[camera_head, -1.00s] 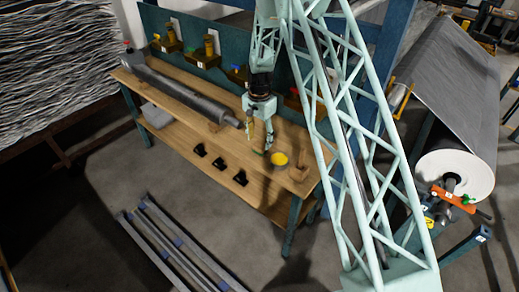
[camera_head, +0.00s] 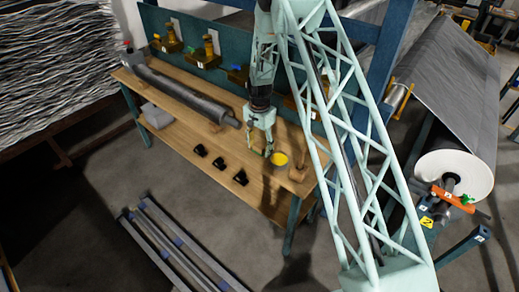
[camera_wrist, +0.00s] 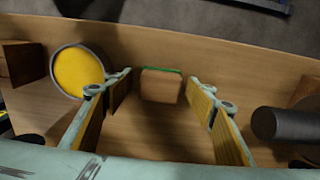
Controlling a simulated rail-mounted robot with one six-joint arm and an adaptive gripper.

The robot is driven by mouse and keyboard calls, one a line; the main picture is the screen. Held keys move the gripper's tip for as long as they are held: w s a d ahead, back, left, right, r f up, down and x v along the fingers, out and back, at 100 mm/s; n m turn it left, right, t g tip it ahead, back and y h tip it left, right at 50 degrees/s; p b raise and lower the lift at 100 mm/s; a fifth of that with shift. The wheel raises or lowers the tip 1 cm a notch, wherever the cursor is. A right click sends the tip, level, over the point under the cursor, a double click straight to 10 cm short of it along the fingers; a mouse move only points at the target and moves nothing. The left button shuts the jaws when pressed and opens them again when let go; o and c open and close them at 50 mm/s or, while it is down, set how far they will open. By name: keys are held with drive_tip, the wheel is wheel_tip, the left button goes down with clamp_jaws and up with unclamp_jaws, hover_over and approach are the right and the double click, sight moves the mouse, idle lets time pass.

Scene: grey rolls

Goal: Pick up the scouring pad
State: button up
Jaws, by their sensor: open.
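The scouring pad (camera_wrist: 162,88), a tan block with a green edge, lies on the wooden bench in the wrist view. It sits between the lines of my gripper's two fingers, at about their tips. My gripper (camera_wrist: 160,80) is open, with yellow pads on the inner faces of its fingers. I cannot tell whether the fingers touch the pad. In the head view my gripper (camera_head: 259,149) hangs low over the bench, just left of a yellow-topped round tin, and the pad is hard to make out there.
The yellow-topped tin (camera_wrist: 78,72) stands close to the left finger in the wrist view. A dark cylinder (camera_wrist: 285,125) lies at the right. In the head view a long grey roll (camera_head: 185,92) lies along the bench (camera_head: 175,120), and several black pieces (camera_head: 219,163) sit near its front edge.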

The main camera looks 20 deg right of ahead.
sight(260, 146)
drive_tip(key=shift+c, duration=0.4)
drive_tip(key=c, duration=0.9)
drive_tip(key=shift+c, duration=0.2)
drive_tip(key=shift+r, duration=0.2)
drive_tip(key=shift+r, duration=1.45)
drive_tip(key=shift+s+r, duration=0.1)
drive_tip(key=shift+s, duration=0.15)
drive_tip(key=s+r+b, duration=0.1)
drive_tip(key=s+b, duration=0.1)
drive_tip(key=s, duration=1.3)
drive_tip(key=shift+s+a+r, duration=0.25)
drive_tip(key=shift+a, duration=0.05)
